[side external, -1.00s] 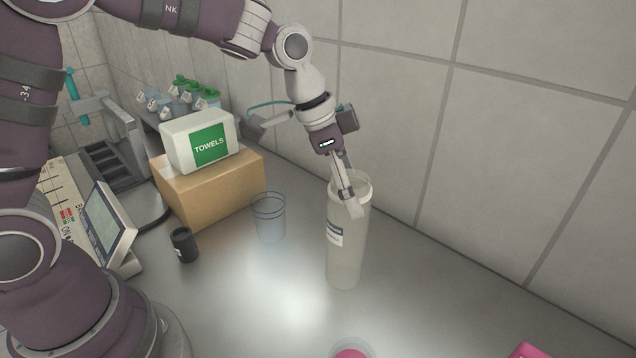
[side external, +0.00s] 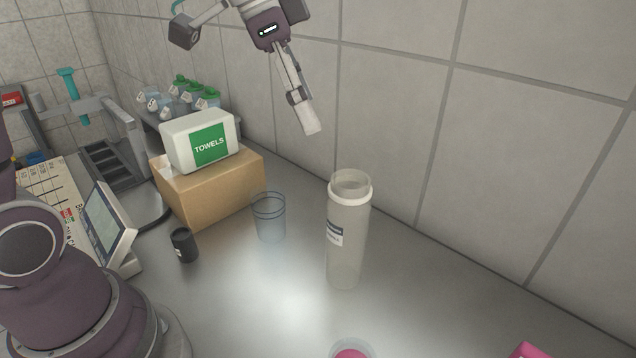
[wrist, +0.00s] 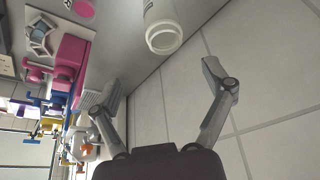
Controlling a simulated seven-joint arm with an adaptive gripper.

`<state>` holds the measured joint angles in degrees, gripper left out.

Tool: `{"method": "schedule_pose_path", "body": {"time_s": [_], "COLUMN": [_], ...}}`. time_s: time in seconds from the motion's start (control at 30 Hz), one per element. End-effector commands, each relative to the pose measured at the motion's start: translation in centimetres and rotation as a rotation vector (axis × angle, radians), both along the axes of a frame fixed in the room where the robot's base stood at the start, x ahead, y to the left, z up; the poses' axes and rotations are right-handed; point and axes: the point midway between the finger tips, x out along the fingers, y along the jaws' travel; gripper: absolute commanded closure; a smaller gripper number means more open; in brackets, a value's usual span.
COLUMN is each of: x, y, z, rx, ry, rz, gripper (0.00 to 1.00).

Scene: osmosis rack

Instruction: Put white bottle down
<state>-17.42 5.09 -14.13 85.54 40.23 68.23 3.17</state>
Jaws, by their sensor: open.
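The white bottle (side external: 347,245) is a tall, pale, open-topped cylinder with a label on its side. It stands upright on the grey bench near the tiled wall. In the wrist view the bottle (wrist: 161,27) shows at the top, with its round open mouth facing the camera. My gripper (side external: 308,122) is above and to the left of the bottle in the side view, apart from it. In the wrist view my gripper (wrist: 160,80) has its two fingers spread wide with nothing between them.
A clear beaker (side external: 269,217) and a small black container (side external: 184,245) stand left of the bottle. A cardboard box (side external: 215,192) carries a towels pack (side external: 199,140). A pink item (side external: 534,351) lies at the lower right.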

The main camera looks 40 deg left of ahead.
Motion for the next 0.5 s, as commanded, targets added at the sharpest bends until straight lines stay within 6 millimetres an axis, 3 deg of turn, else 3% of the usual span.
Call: {"method": "schedule_pose_path", "body": {"time_s": [0.13,0.3,0.5], "x": [-4.2,-8.8,-10.8], "y": [0.9,4.0,5.8], "z": [-1.0,-3.9,-5.8], "rx": [0.004,-0.023,-0.036], "ry": [-0.027,-0.082,-0.101], "rz": [0.268,0.571,0.697], "gripper": [0.19,0.19,0.19]}}
